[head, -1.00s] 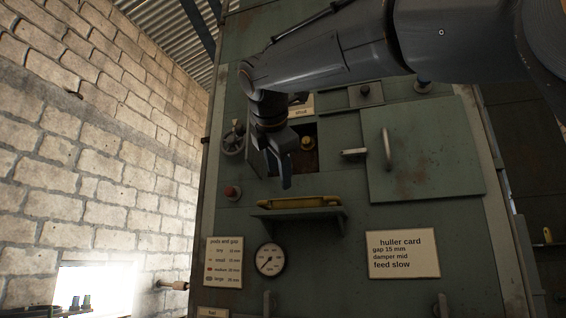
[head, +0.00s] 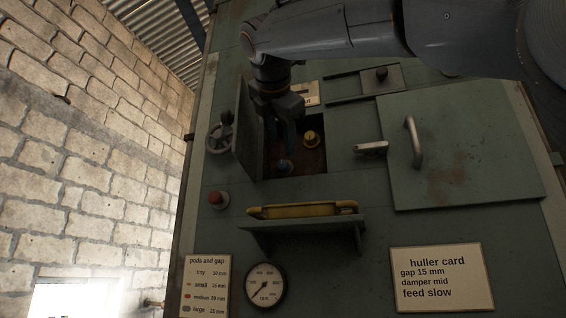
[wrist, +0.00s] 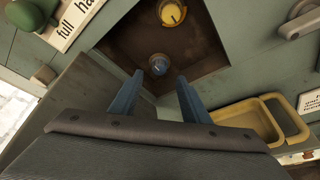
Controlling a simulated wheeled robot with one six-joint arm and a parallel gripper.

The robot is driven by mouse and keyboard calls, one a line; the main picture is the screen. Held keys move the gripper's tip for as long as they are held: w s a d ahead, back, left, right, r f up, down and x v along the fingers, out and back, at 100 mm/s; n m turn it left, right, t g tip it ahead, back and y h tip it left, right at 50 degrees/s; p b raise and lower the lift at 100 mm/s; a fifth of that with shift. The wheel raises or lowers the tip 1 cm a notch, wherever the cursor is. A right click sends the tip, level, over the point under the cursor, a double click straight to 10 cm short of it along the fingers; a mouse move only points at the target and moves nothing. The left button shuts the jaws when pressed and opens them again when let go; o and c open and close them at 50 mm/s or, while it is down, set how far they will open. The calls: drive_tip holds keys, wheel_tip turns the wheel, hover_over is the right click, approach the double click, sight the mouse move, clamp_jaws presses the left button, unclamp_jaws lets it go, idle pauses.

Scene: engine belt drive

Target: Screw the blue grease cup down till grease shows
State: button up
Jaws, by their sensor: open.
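The blue grease cup (wrist: 159,65) sits low inside the open recess in the green machine panel. It also shows in the head view (head: 284,166), small and partly in shadow. A white mark shows on its cap. My gripper (wrist: 158,82) is open, its two blue fingers pointing into the recess toward the blue cup. The cup is seen beyond and between the fingertips, apparently apart from them. In the head view my gripper (head: 287,140) hangs at the recess opening. No grease is visible around the cup.
A yellow cup (head: 309,138) sits in the same recess, above right of the blue one. The recess's small door (head: 246,130) stands open at left. A handwheel (head: 220,133) and red button (head: 218,198) are left. A shelf (head: 300,224) with a yellow tray (head: 303,210) juts out below.

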sight(283, 163)
drive_tip(key=p+x, duration=0.2)
drive_tip(key=x, duration=0.5)
drive_tip(key=shift+w, duration=0.25)
drive_tip(key=shift+f, duration=0.1)
drive_tip(key=shift+c, duration=0.2)
drive_tip(key=c, duration=1)
